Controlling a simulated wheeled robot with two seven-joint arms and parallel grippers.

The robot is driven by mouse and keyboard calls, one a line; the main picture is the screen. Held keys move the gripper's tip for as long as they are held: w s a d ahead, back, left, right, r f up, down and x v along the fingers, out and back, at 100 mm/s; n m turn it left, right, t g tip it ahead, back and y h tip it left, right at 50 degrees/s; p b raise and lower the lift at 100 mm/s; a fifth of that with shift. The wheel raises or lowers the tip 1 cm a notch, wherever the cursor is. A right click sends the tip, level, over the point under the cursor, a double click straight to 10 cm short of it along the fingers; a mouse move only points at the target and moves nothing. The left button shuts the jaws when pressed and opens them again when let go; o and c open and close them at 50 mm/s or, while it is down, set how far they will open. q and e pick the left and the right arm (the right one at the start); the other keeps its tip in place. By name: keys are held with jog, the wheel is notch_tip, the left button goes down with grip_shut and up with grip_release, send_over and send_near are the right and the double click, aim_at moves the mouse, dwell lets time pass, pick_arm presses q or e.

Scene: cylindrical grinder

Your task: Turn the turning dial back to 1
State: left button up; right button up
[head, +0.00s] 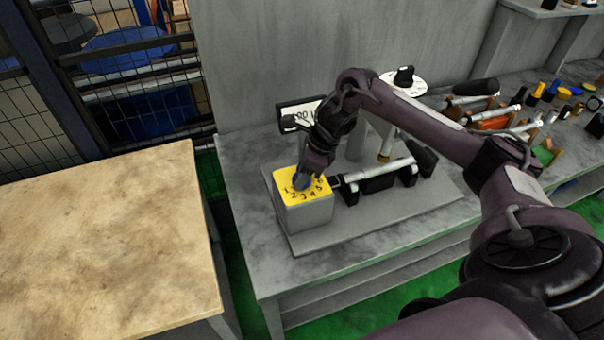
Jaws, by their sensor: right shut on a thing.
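My right gripper (304,176) comes down from above and is shut on the dial. The gripper and wrist hide the back of the dial and part of the yellow face. I cannot tell which number the dial points to. My left gripper is not in view.
The dial box stands on a grey base plate (340,235) on a grey workbench (250,240). A display (292,115) stands behind it, partly covered by my arm. A cylindrical grinder part with a black handle (421,157) lies to the right. A bare wooden table (110,240) is at left.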

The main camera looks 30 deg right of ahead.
jog(key=shift+m+t+h, duration=0.3)
jog(key=shift+m, duration=0.6)
jog(key=m+h, duration=0.1)
jog(key=m, duration=0.1)
jog(key=shift+r+m+b, duration=0.1)
jog(key=shift+m+b, duration=0.2)
jog(key=shift+m, duration=0.1)
jog(key=shift+m+t+h+p, duration=0.3)
jog(key=shift+m+t+h, duration=0.1)
jog(key=shift+m, duration=0.8)
jog(key=shift+m+h+p, duration=0.5)
jog(key=shift+m, duration=0.8)
jog(key=o, duration=0.9)
jog(key=shift+o, duration=0.2)
